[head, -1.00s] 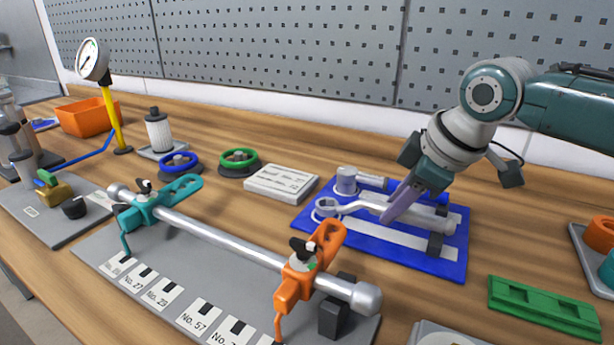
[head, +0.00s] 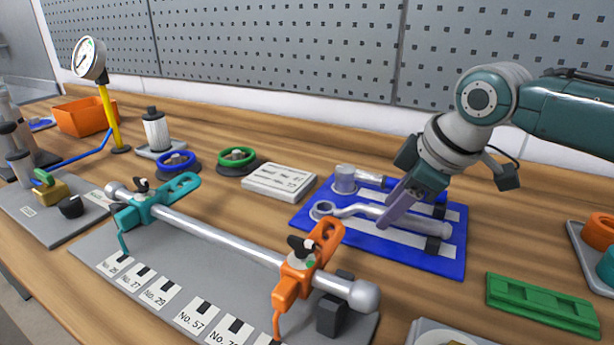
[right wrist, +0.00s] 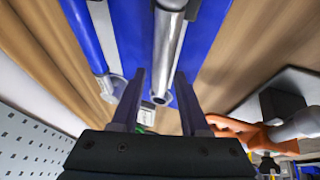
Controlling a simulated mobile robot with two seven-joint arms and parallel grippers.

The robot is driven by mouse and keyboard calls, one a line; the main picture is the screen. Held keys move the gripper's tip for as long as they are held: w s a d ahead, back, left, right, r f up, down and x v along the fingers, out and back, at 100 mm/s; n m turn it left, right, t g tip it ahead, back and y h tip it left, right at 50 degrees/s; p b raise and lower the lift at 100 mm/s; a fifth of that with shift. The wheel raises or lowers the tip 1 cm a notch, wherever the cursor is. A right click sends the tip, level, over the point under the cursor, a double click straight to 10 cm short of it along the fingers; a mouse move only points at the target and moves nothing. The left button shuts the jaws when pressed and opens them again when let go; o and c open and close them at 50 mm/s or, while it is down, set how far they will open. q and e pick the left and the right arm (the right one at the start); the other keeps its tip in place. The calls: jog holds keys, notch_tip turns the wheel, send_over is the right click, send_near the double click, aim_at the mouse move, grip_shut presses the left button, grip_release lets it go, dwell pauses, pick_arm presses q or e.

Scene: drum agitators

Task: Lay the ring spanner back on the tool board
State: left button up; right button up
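The ring spanner (head: 364,211) is a silver tool lying lengthwise on the blue tool board (head: 447,262), its ring end to the left and its shaft end by a dark block. My right gripper (head: 388,222) is above the board, fingers pointing down at the spanner's shaft. In the right wrist view the fingers (right wrist: 158,88) stand apart on either side of the silver shaft (right wrist: 167,50), with gaps showing, so the gripper looks open. Contact with the shaft cannot be seen. My left gripper is not in view.
A blue-handled tool (head: 371,178) lies behind the spanner on the board. A clamped steel bar (head: 220,238) with orange and teal clamps stands at front left. A green tray (head: 540,304) is at right. A white label plate (head: 279,181) lies left of the board.

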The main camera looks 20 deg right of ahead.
jog(key=shift+o, duration=1.3)
